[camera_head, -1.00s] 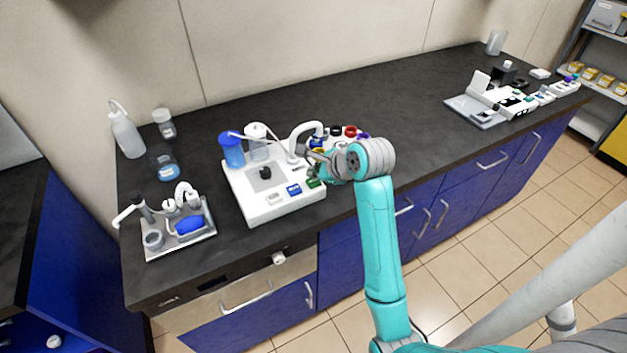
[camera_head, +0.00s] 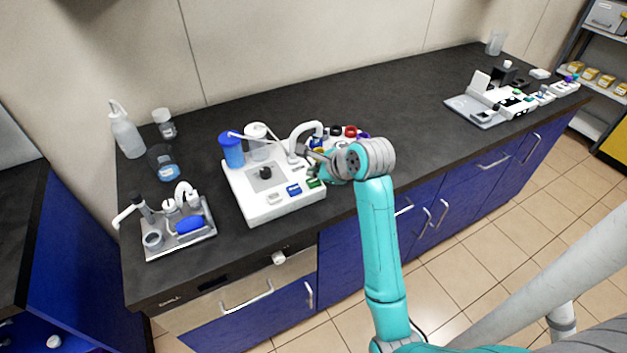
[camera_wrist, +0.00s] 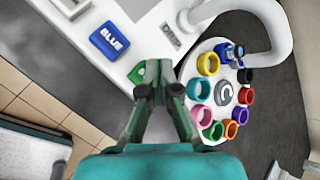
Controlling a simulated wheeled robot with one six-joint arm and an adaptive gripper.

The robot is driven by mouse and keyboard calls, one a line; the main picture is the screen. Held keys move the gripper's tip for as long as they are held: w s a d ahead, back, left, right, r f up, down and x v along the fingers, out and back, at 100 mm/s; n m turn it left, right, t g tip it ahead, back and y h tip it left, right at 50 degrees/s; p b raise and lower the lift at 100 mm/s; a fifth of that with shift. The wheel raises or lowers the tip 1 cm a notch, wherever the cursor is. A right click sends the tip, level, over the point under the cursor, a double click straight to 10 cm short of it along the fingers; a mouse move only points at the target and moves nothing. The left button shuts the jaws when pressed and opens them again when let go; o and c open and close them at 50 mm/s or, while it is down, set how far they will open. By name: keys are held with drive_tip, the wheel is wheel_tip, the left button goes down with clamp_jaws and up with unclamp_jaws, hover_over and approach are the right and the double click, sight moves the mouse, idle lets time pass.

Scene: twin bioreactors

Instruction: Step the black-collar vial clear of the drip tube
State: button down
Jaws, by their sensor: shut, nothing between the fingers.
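The white carousel (camera_wrist: 205,94) carries a ring of coloured collars in the wrist view. The black collar (camera_wrist: 246,76) is on its right side, beside a blue collar (camera_wrist: 223,53). The curved white drip tube (camera_wrist: 283,42) ends close to these two; I cannot tell exactly which it stands over. The tube also shows in the head view (camera_head: 306,128). My gripper (camera_wrist: 159,88) is shut and empty, beside the green button (camera_wrist: 138,73) and left of the carousel. In the head view the green button (camera_head: 314,183) is at the console's front right.
A small tray rig (camera_head: 180,230) is at left.

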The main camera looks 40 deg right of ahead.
sight(315, 182)
drive_tip(key=shift+f, duration=0.2)
drive_tip(key=shift+f, duration=0.2)
drive_tip(key=shift+f, duration=0.45)
idle(0.7)
drive_tip(key=shift+r, duration=3.35)
